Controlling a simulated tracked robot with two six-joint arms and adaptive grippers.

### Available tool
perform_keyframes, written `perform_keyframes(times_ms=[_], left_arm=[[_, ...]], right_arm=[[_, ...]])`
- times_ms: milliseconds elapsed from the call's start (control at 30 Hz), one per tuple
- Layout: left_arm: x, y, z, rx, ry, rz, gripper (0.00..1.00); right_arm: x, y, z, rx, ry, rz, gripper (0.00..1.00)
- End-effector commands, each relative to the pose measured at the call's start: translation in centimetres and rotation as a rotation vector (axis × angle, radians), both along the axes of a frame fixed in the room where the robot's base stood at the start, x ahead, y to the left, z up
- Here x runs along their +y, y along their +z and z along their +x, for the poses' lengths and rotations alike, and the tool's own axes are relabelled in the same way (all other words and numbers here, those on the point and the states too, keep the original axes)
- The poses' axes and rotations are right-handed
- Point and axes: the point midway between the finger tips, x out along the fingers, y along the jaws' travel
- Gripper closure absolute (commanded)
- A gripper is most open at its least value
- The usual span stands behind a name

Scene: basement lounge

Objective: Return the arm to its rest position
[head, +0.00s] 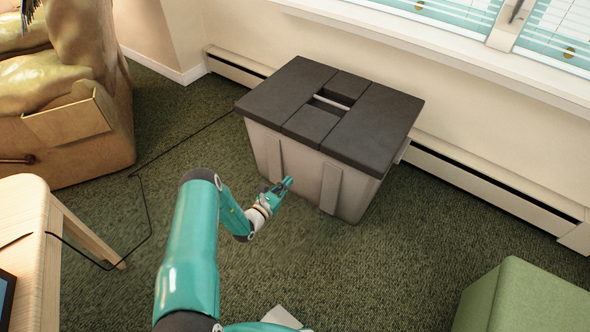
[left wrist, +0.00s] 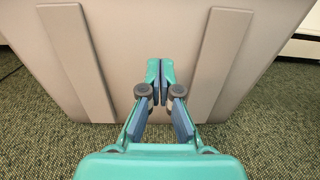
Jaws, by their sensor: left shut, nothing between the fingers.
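My left arm reaches forward from the bottom of the head view. Its left gripper (head: 284,186) is in front of the near wall of a grey bin with a dark lid. In the left wrist view the left gripper (left wrist: 160,72) has its fingertips together with nothing between them. The grey wall of the bin (left wrist: 150,35) fills the background there. Whether the fingertips touch the wall I cannot tell. My right gripper does not show.
The bin's dark lid (head: 375,125) has an opening in its middle. A wooden table (head: 30,215) is at the left, with a tan armchair (head: 70,150) behind it. A green block seat (head: 525,300) is at the lower right. A thin black cable (head: 148,205) crosses the green carpet (head: 370,270).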

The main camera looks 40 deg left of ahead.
Motion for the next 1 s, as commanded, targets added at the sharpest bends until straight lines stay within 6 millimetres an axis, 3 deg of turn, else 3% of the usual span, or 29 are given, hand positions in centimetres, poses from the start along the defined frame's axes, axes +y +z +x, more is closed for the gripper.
perform_keyframes(times_ms=[100, 233, 467, 567, 667, 767, 833, 933, 1000], left_arm=[[-0.1, 0.2, -2.1, 0.002, 0.002, -0.002, 1.0], [-0.2, 0.1, -3.3, 0.001, 0.001, -0.001, 1.0], [-0.6, 0.0, -3.7, 0.002, -0.009, -0.002, 1.0], [-2.2, -0.1, -3.3, 0.021, -0.063, -0.009, 1.0], [-5.9, -0.3, -2.8, 0.068, -0.187, -0.022, 1.0], [-11.8, -0.5, -2.9, 0.143, -0.386, -0.026, 1.0], [-16.7, -0.6, -3.8, 0.211, -0.562, -0.014, 1.0], [-23.7, -0.8, -7.0, 0.315, -0.846, 0.041, 1.0], [-27.9, -0.8, -10.4, 0.388, -1.054, 0.111, 1.0]], right_arm=[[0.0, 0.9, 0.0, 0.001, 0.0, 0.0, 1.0], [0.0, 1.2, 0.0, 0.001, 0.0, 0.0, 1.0], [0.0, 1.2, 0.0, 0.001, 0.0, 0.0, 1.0], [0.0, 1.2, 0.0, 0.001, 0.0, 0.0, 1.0], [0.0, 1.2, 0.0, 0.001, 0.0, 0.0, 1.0], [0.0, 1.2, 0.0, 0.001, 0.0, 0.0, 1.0], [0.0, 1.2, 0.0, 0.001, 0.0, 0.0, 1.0], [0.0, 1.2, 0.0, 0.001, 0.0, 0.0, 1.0], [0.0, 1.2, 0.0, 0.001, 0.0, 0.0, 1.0]])
